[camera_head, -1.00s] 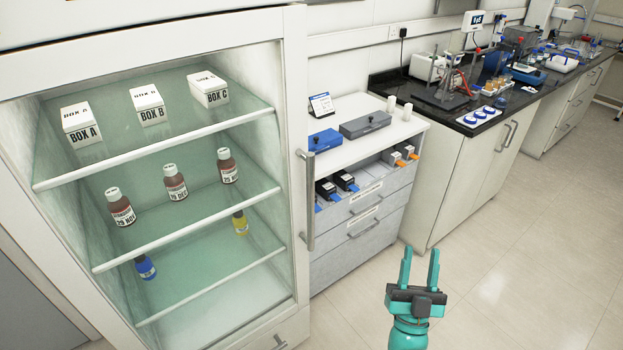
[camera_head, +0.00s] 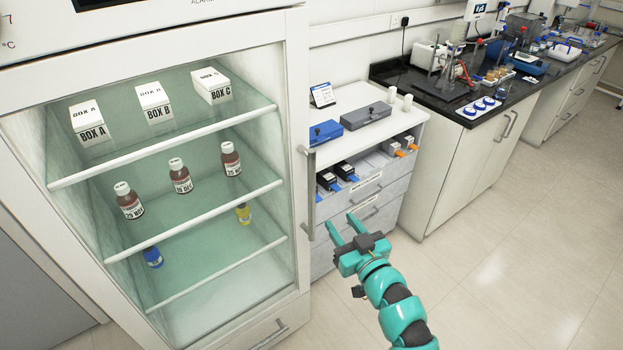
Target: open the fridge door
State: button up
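The fridge (camera_head: 298,60) stands at the left with a white frame and a large glass door (camera_head: 190,245). The door appears closed. A vertical grey handle (camera_head: 310,195) runs along the door's right edge. Through the glass I see white boxes, brown bottles, a blue bottle and a yellow bottle on shelves. My gripper (camera_head: 342,223) is teal with two fingers spread apart and nothing between them. It is just right of the handle's lower part in the picture, pointing up and left, apart from it.
A white drawer cabinet (camera_head: 385,185) with a blue box (camera_head: 325,132) and a grey box (camera_head: 367,116) stands right of the fridge. A black-topped lab bench (camera_head: 460,105) runs along the wall. The floor (camera_head: 500,250) at the right is clear.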

aim_at(313, 183)
jog(key=p+x, duration=0.4)
jog(key=x, duration=1.2)
jog(key=shift+w+a, duration=0.1)
jog(key=shift+w, duration=0.15)
jog(key=shift+w+a, duration=0.15)
jog(key=shift+w, duration=0.15)
grip_shut()
